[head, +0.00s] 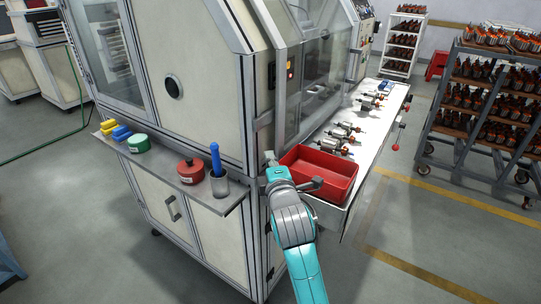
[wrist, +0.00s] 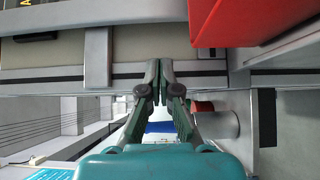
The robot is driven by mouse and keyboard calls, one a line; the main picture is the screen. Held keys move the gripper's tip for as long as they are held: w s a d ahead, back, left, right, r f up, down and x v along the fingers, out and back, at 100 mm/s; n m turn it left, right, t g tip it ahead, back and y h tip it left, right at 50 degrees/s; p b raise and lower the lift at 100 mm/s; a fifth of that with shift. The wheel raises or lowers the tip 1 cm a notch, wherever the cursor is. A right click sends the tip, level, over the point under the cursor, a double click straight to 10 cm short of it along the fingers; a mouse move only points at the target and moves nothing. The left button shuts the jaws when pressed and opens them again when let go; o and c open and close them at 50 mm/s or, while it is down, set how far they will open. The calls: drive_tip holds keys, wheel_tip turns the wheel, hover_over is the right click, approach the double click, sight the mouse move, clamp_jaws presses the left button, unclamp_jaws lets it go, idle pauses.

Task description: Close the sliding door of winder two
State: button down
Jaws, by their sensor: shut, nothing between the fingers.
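A large cream winder cabinet (head: 200,75) with a grey frame fills the middle of the head view. Its glazed sliding door (head: 322,80) is on the right-hand face, above a shelf. I cannot read a number on the machine or tell how far the door is open. A grey upright bar (wrist: 97,57) shows left of the fingers in the wrist view. My gripper (head: 269,156) is shut and empty at that corner, below the bracket. Its fingertips (wrist: 160,72) meet in front of a dark rail.
A red bin (head: 325,170) stands close right of my gripper and also shows in the wrist view (wrist: 235,22). Armatures (head: 347,132) lie on the white shelf behind it. A side ledge (head: 175,178) holds spools and a cup. A loaded rack (head: 480,100) stands right; the aisle between is clear.

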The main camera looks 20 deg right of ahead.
sight(293, 124)
drive_tip(key=s+a+r, duration=0.1)
drive_tip(key=s+r, duration=0.2)
drive_tip(key=s, duration=0.5)
drive_tip(key=shift+w+d, duration=0.75)
drive_tip(key=shift+w, duration=1.2)
drive_tip(key=shift+w+d, duration=0.8)
drive_tip(key=shift+w, duration=1.2)
drive_tip(key=shift+w+d, duration=0.75)
drive_tip(key=shift+w, duration=1.2)
drive_tip(key=w+d, duration=0.1)
drive_tip(key=d, duration=0.1)
drive_tip(key=w+d, duration=0.2)
drive_tip(key=d, duration=0.1)
drive_tip(key=w+d, duration=0.2)
drive_tip(key=shift+w+d, duration=0.2)
drive_tip(key=shift+d, duration=0.05)
